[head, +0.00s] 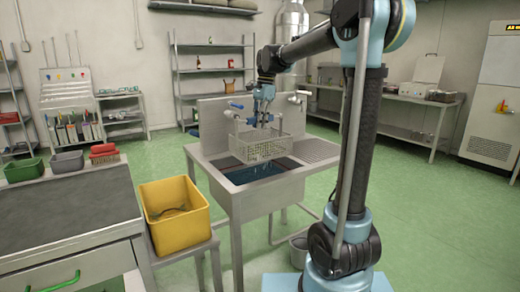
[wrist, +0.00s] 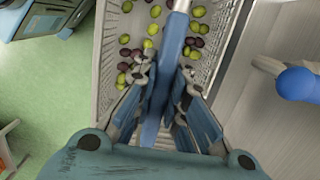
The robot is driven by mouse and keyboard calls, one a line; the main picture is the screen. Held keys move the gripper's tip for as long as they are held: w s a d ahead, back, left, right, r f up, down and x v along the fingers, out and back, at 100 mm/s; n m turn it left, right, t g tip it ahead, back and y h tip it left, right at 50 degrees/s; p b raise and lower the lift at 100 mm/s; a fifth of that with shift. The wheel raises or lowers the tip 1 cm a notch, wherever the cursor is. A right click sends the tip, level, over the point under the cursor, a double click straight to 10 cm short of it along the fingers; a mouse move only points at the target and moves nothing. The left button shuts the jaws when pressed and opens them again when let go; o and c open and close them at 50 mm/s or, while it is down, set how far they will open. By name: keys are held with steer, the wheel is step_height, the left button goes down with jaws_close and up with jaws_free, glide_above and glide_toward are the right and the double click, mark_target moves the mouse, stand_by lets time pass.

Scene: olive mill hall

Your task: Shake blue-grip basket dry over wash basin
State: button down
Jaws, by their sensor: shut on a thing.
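The wire basket (head: 259,147) hangs level above the wash basin (head: 240,205), which has dark blue water (head: 254,174) in it. My gripper (head: 262,116) is above the basket, shut on its blue grip. In the wrist view my gripper (wrist: 163,84) closes from both sides around the blue grip (wrist: 162,103), and the basket's pale mesh wall (wrist: 106,62) shows beyond it. Several green and dark olives (wrist: 193,28) lie on the basket floor. Part of the basket is hidden behind my fingers. I cannot tell whether water is dripping.
A yellow crate (head: 170,218) stands left of the basin. A ribbed drainboard (head: 315,150) lies right of it, and taps (head: 298,95) rise behind the basket. A blue tap knob (wrist: 298,84) is close on the right in the wrist view. A bucket (head: 299,249) stands below.

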step_height(320, 180, up, 5)
steer(key=shift+r, duration=0.2)
step_height(320, 180, down, 5)
steer(key=shift+f, duration=0.15)
steer(key=shift+s, duration=0.15)
